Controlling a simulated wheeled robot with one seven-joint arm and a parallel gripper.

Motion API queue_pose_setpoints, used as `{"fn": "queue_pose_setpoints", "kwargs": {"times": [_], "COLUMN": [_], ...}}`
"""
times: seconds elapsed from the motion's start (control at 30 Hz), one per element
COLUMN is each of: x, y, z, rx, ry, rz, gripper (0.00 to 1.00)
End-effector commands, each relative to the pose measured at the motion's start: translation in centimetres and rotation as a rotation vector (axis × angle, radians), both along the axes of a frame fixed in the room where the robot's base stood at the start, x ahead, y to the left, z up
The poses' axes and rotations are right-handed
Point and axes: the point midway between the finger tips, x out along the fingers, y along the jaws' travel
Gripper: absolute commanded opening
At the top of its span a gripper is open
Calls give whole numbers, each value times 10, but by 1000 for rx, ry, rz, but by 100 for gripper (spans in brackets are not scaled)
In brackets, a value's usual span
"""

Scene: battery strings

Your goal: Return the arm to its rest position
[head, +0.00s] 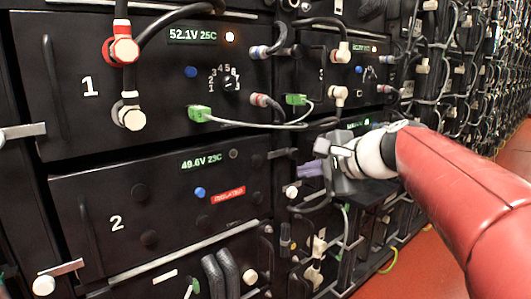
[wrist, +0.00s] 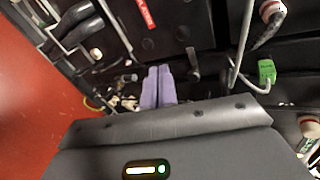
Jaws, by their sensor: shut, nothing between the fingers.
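My red arm (head: 465,190) reaches in from the right in the head view. My gripper (head: 302,171) is at its end, in front of the battery rack between module 2 and the modules to its right. Its purple fingers also show in the wrist view (wrist: 157,82), side by side, shut and empty. Part of the rack behind my wrist is hidden.
Battery module 1 (head: 60,85) shows 52.1V and has red and white plugs. Module 2 (head: 95,195) below shows 49.6V and a red "ISOLATED" label (head: 228,194). Green connectors (head: 199,114) and cables hang close to my gripper. Red floor (head: 420,270) is open at right.

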Motion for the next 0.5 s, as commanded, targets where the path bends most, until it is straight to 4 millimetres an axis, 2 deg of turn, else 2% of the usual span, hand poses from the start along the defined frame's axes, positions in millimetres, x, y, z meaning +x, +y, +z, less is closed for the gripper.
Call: {"fn": "queue_pose_setpoints", "kwargs": {"times": [0.03, 0.1, 0.2, 0.3, 0.4, 0.5], "x": [-33, -73, -128, -174, -208, -229], "y": [7, 9, 3, -11, -25, -36], "z": [-25, -62, -113, -157, -189, -210], "rx": [-147, -356, -645, -897, -1093, -1219], "ry": [2, 6, 8, 8, 6, 6], "rz": [58, 148, 294, 442, 571, 662], "gripper": [0, 0, 0, 0, 0, 0]}}
